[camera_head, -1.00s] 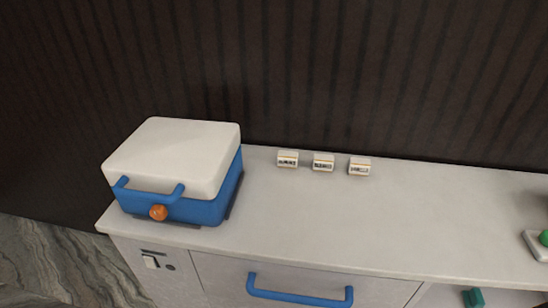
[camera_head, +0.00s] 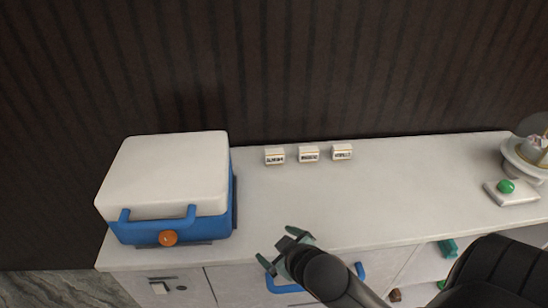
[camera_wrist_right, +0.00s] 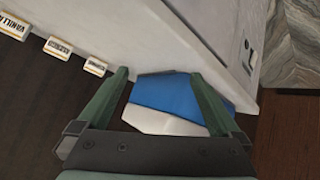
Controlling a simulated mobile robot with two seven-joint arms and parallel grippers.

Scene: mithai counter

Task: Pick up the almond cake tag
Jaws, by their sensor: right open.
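Three small white tags with an orange stripe stand in a row at the back of the counter. The left one, nearest the blue box, appears to be the almond cake tag (camera_head: 275,156); its lettering is small. It also shows in the right wrist view (camera_wrist_right: 95,67), left of the fingers. The middle tag (camera_head: 309,154) and the vanilla tag (camera_head: 342,152) stand to its right. My right gripper (camera_head: 281,249) is open and empty at the counter's front edge, apart from the tags. It also shows in the right wrist view (camera_wrist_right: 159,75). My left gripper is out of view.
A blue box with a white lid (camera_head: 168,172) stands at the counter's left end. A pad with a green button (camera_head: 506,187) and a pale stand (camera_head: 527,160) are at the right. The pale counter (camera_head: 400,185) is clear between. A dark ribbed wall rises behind.

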